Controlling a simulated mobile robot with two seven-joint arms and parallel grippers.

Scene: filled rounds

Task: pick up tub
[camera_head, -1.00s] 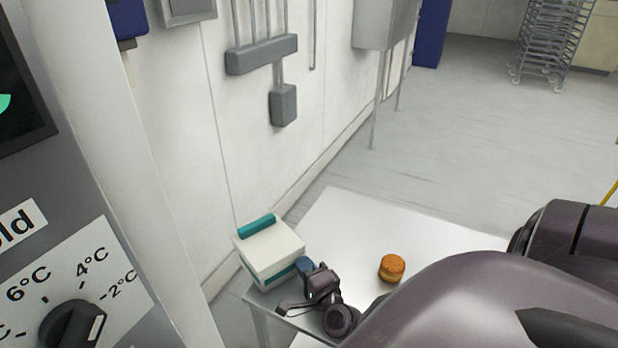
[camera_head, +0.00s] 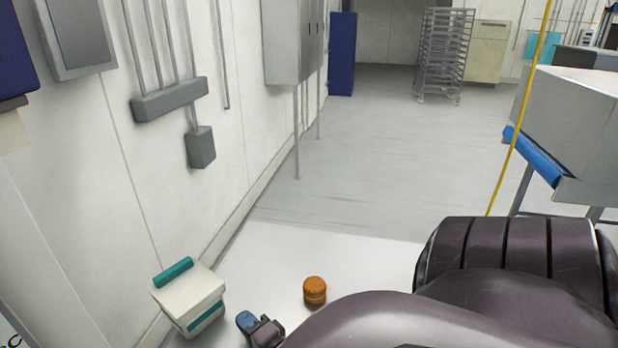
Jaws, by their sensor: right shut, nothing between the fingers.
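A white box with a teal bar on top and a teal band low on its side (camera_head: 188,297) stands at lower left by the wall; it is the nearest thing to a tub that I see. My right gripper (camera_head: 250,322) is shut and empty at the bottom edge, to the right of the box and apart from it. A blue piece shows at its tip, seemingly part of the gripper. Its lower part is cut off by the frame. My left gripper is not in view.
My right arm covers the lower right. The wall (camera_head: 90,210) runs close along the left. A grey unit (camera_head: 570,115) and a yellow pole are at right.

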